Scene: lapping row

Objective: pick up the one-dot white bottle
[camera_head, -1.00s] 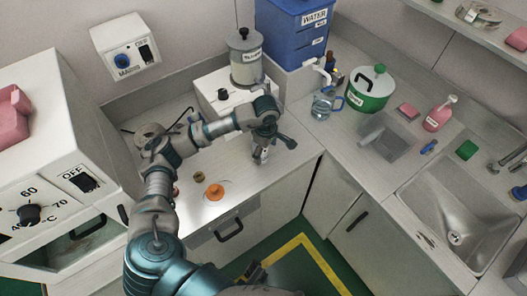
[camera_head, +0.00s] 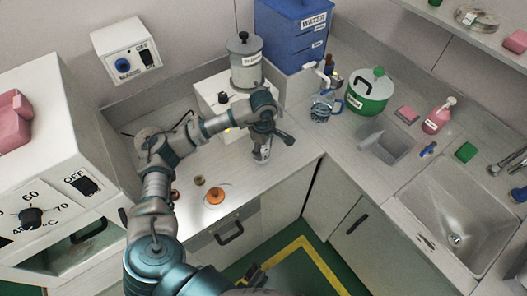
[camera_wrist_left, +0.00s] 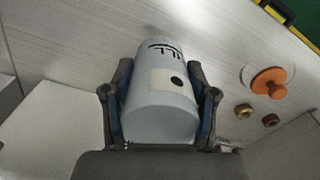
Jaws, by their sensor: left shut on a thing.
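A white bottle (camera_wrist_left: 160,95) with one black dot on a pale label patch and partly seen dark lettering fills the middle of the left wrist view. My left gripper (camera_wrist_left: 162,100) is shut on it, one finger along each side. In the head view my left gripper (camera_head: 264,146) is over the counter near its front corner, and the bottle (camera_head: 261,155) shows small beneath it. I cannot tell whether the bottle touches the counter.
An orange knobbed disc (camera_head: 215,196) and small brass pieces (camera_head: 199,180) lie on the counter (camera_head: 262,198). A white machine with a grey canister (camera_head: 245,65) stands behind. A blue water container (camera_head: 292,35), green pot (camera_head: 369,92) and sink (camera_head: 455,215) are to the right.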

